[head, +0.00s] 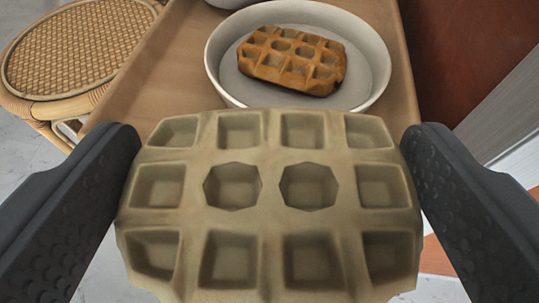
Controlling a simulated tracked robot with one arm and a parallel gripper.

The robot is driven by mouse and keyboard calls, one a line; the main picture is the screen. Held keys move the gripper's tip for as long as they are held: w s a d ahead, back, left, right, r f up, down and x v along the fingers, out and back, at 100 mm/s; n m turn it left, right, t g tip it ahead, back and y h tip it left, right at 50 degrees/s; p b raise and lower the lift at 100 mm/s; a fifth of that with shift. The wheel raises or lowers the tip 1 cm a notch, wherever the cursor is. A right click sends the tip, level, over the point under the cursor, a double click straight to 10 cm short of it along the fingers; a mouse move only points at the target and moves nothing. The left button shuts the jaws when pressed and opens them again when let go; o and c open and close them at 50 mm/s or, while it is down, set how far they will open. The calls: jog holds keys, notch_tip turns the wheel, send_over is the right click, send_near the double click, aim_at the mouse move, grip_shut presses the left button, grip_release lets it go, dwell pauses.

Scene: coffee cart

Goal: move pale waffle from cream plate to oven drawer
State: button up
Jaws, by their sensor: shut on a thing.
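The pale waffle (270,220) fills the lower middle of the head view, close to the camera. My gripper (268,155) is shut on it, with one dark finger against its left edge and one against its right edge. The waffle appears held in the air in front of the wooden surface. A white or cream round dish (216,62) stands on that surface behind it and holds a browner waffle (292,60). The oven drawer cannot be made out in this view.
The wooden tabletop (175,75) has bare room left of the dish. A woven rattan stool (75,45) stands at the upper left. Part of another pale dish (232,3) shows at the top edge. A reddish-brown panel (470,50) and a grey-white panel (510,115) stand at the right.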

jog(key=shift+s+a, duration=0.1)
jog(key=shift+s, duration=0.2)
jog(key=w+a+r+p, duration=0.3)
jog(key=w+a+r, duration=1)
jog(key=w+r, duration=0.45)
jog(key=w+a+r, duration=0.1)
jog(key=a+r, duration=0.3)
jog(key=a, duration=0.3)
jog(key=w+a+r+p, duration=0.1)
jog(key=a+r, duration=0.3)
jog(key=a, duration=0.3)
jog(key=w+a+r+y+p, duration=0.1)
jog(key=a+r, duration=0.3)
jog(key=a, duration=0.3)
jog(key=shift+w+a+n, duration=0.2)
jog(key=shift+a+n, duration=0.15)
jog(key=shift+n, duration=0.05)
jog(key=shift+d, duration=0.1)
